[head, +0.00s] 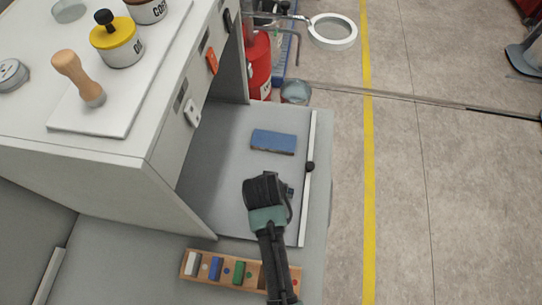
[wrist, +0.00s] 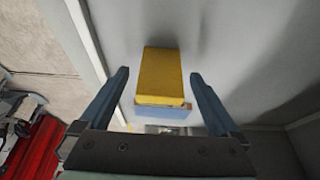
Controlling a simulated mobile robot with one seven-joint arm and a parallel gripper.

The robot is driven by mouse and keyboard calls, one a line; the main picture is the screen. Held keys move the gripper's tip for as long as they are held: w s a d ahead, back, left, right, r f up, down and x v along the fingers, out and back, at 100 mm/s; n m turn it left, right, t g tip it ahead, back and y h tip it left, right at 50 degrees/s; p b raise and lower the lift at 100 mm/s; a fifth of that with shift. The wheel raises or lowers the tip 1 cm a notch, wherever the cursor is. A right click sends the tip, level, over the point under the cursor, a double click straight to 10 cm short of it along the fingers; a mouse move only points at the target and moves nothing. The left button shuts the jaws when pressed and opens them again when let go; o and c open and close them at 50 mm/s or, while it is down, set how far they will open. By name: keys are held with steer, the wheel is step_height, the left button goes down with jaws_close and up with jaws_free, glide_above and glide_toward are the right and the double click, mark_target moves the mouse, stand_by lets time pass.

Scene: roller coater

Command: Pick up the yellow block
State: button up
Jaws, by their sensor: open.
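The yellow block (wrist: 161,73) shows in the wrist view between the two fingers of my gripper (wrist: 159,78). The fingers are apart, one on each side of the block, with a gap on both sides. I cannot tell how far below the fingertips the block lies. In the head view my gripper (head: 267,188) is over the grey work surface (head: 222,170), and the yellow block is hidden there.
A blue block (head: 273,141) lies on the surface beyond my gripper. A wooden tray (head: 222,282) with coloured pieces is near the bottom. A rail (head: 309,185) with a black knob runs along the right edge. The white cabinet (head: 183,135) stands left.

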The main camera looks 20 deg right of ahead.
steer(key=shift+c, duration=0.3)
steer(key=c, duration=1.4)
